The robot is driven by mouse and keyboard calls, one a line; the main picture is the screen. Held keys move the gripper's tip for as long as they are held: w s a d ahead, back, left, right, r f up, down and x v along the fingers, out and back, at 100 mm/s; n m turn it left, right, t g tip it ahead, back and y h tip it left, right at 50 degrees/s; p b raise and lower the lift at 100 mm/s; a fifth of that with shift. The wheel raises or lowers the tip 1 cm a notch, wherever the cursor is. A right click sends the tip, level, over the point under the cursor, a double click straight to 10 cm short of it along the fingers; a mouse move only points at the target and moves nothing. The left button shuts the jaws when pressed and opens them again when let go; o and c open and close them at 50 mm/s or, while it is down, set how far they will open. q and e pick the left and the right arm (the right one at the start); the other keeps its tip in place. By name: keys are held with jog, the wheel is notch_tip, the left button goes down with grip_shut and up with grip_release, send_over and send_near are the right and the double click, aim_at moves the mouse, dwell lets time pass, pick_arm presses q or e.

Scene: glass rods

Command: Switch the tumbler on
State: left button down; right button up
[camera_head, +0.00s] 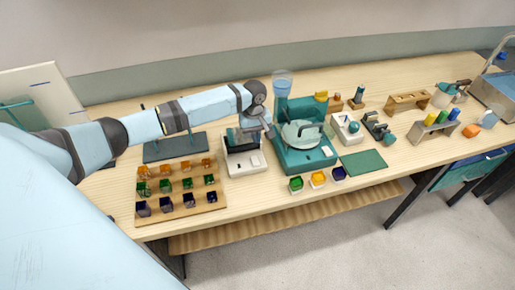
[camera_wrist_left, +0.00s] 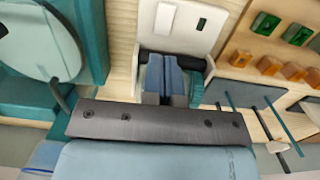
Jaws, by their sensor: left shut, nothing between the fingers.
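The tumbler appears to be the white-based machine (camera_head: 246,162) with a dark and teal drum, left of the large teal machine in the head view. Its white base (camera_wrist_left: 190,42) also shows in the wrist view, with a pale raised rocker switch (camera_wrist_left: 165,18) and a small dark slot beside it. My left gripper (camera_head: 268,132) is at the tumbler's right side in the head view. Its blue fingers (camera_wrist_left: 165,62) are shut and empty, over the base and just short of the rocker in the picture. Contact cannot be told. The fingers and palm hide part of the drum.
The teal machine (camera_head: 306,160) with a round pale disc stands close to the right. A wooden tray (camera_head: 180,215) of coloured pieces is at front left. Small coloured bins (camera_head: 318,179) stand in front. A green mat (camera_head: 364,161) lies clear at right.

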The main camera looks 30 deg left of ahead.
pick_arm(q)
jog(key=r, duration=0.4)
jog(key=shift+w+a+r, duration=0.2)
jog(key=shift+w+a, duration=0.05)
jog(key=shift+a, duration=0.05)
pick_arm(e)
jog(key=shift+w+a+f, duration=0.15)
jog(key=shift+w+a, duration=0.1)
jog(key=shift+a, duration=0.05)
